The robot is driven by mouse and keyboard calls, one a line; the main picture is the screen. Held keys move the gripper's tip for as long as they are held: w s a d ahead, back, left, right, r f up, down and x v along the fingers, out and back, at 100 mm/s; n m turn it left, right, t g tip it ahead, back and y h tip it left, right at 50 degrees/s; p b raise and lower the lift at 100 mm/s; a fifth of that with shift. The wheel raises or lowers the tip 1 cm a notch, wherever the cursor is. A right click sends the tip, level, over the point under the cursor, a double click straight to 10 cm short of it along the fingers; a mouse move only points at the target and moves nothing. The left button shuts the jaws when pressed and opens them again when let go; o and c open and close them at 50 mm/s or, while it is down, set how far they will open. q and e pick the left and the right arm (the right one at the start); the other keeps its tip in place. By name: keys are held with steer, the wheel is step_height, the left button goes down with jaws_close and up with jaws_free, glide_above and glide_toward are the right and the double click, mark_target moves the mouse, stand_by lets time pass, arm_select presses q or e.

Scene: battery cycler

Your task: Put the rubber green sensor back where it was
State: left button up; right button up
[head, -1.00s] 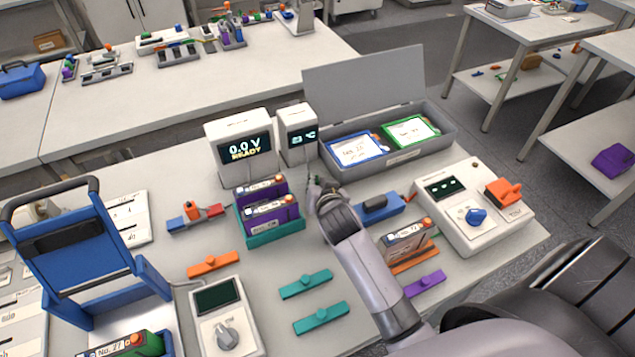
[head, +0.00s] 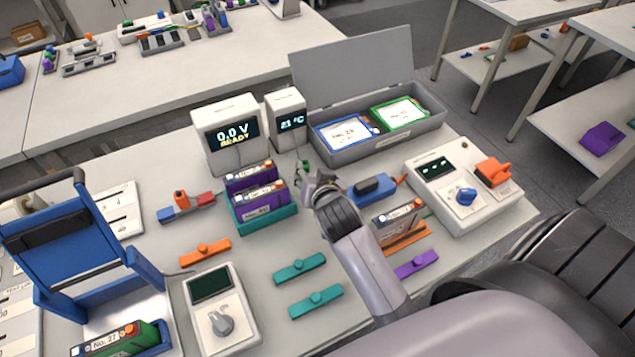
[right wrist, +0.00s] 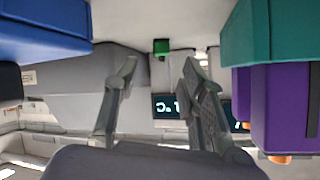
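The small green sensor (head: 305,165) is on the table in front of the small white temperature display (head: 287,120), with a thin cable between them in the head view. In the right wrist view the green sensor (right wrist: 161,47) appears beyond the fingertips, in line with the gap between them. My right gripper (head: 314,180) is just on the near side of the sensor. In the right wrist view its two fingers (right wrist: 158,80) are spread apart with nothing between them. My left gripper is not in view.
A teal holder (head: 268,220) with purple battery packs stands left of my right gripper. A blue clamp-like tool (head: 372,188) lies close on its right. The large white display (head: 226,150) and a grey open box (head: 355,150) stand behind. Free table lies around the teal bars (head: 300,268).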

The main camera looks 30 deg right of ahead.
steer(key=v, duration=0.7)
steer(key=shift+s+r, duration=0.15)
